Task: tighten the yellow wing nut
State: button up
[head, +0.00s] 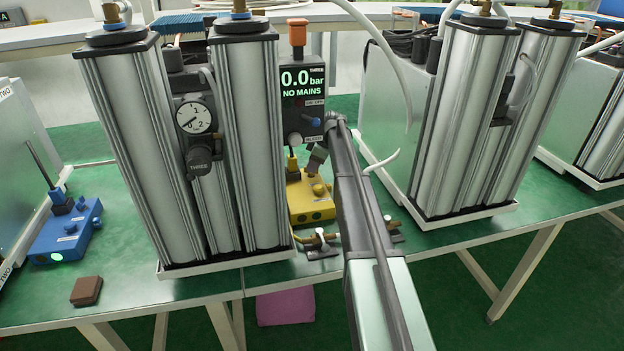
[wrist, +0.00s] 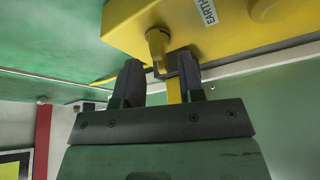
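The yellow box (head: 303,203) sits on the green bench between the metal columns. In the wrist view the yellow box (wrist: 215,28) fills the upper right, with an EARTH label. A small yellow fitting, seemingly the wing nut (wrist: 157,43), stands out from its side. A yellow strip (wrist: 173,90) and a dark piece lie beside it. My gripper (wrist: 160,66) is open, its two dark fingers apart, with the fitting just beyond and between the fingertips. I cannot tell whether they touch it. In the head view my gripper (head: 315,162) is small and partly hidden, just above the yellow box.
Tall silver columns (head: 255,150) stand close on the left, more (head: 465,120) on the right. Behind the yellow box a display unit (head: 302,95) reads 0.0 bar, NO MAINS. Brass fittings (head: 318,240) lie at the front. A blue box (head: 65,232) and brown block (head: 86,291) are far left.

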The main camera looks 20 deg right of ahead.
jog(key=shift+w+a+f, duration=0.15)
jog(key=shift+a+f, duration=0.1)
jog(key=shift+f, duration=0.4)
jog(key=shift+r, duration=0.1)
grip_shut()
jog(key=shift+m, duration=0.5)
jog(key=m+h, duration=0.1)
jog(key=m, duration=0.1)
jog(key=m+t, duration=0.1)
jog(key=m, duration=0.2)
jog(key=shift+a+m+t+h, duration=0.1)
jog(key=shift+m+t+h, duration=0.2)
jog(key=shift+h, duration=0.1)
jog(key=m+h, duration=0.2)
jog(key=m, duration=0.3)
jog(key=shift+m, duration=0.4)
